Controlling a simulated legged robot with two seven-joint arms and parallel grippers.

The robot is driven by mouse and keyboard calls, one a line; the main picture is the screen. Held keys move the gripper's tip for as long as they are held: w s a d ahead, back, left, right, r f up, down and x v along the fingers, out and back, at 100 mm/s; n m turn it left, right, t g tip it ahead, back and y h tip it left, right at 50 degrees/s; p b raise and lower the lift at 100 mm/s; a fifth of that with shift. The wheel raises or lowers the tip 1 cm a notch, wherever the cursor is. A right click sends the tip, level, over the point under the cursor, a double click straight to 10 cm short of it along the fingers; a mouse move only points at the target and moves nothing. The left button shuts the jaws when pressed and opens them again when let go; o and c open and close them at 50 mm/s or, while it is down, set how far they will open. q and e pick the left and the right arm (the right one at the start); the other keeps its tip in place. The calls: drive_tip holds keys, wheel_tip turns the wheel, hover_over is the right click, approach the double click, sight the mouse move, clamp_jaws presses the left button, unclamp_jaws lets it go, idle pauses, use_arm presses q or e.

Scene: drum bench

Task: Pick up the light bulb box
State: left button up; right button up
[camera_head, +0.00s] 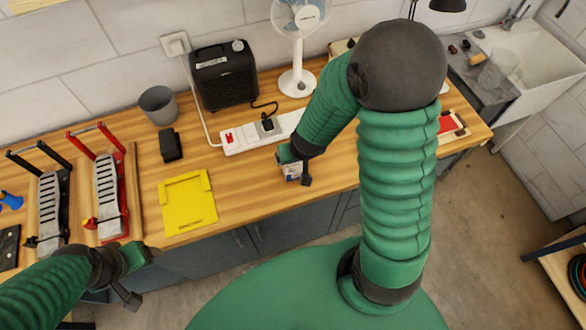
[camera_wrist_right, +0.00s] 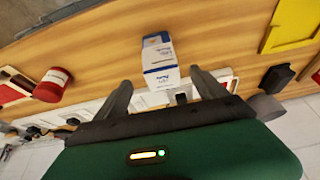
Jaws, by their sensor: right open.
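The light bulb box (camera_wrist_right: 158,60) is a small white and blue carton. In the right wrist view it stands on the wooden bench between my right gripper's two dark fingers (camera_wrist_right: 160,77), with a visible gap on each side. My right gripper (camera_head: 298,172) is open. In the head view the box (camera_head: 291,171) is near the bench's front edge, partly hidden by that gripper. My left gripper (camera_head: 138,276) is at the lower left, in front of the bench and away from the box; its finger opening is unclear.
A white power strip (camera_head: 250,136) lies behind the box. A yellow tray (camera_head: 188,204) lies to its left. A black heater (camera_head: 223,78), grey cup (camera_head: 158,105) and white fan (camera_head: 298,80) stand farther back. A red cylinder (camera_wrist_right: 52,85) shows in the wrist view.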

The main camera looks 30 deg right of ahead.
sight(292, 171)
drive_tip(key=w+f, duration=0.2)
drive_tip(key=f, duration=0.1)
drive_tip(key=w+f, duration=0.1)
drive_tip(key=shift+w+d+f, duration=0.25)
drive_tip(key=shift+f, duration=0.1)
drive_tip(key=x, duration=0.2)
drive_tip(key=shift+f+b, duration=0.35)
drive_tip(key=shift+d+f, duration=0.15)
drive_tip(key=shift+f, duration=0.25)
drive_tip(key=shift+s, duration=0.1)
drive_tip(key=shift+w+f, duration=0.15)
drive_tip(key=shift+w, duration=0.1)
drive_tip(key=c, duration=0.5)
drive_tip(key=shift+s, duration=0.1)
drive_tip(key=c, duration=0.7)
use_arm(q)
drive_tip(key=shift+w+d+f, duration=0.15)
drive_tip(key=shift+w+f, duration=0.7)
drive_tip(key=shift+f, duration=0.15)
use_arm(e)
drive_tip(key=shift+c, duration=1.2)
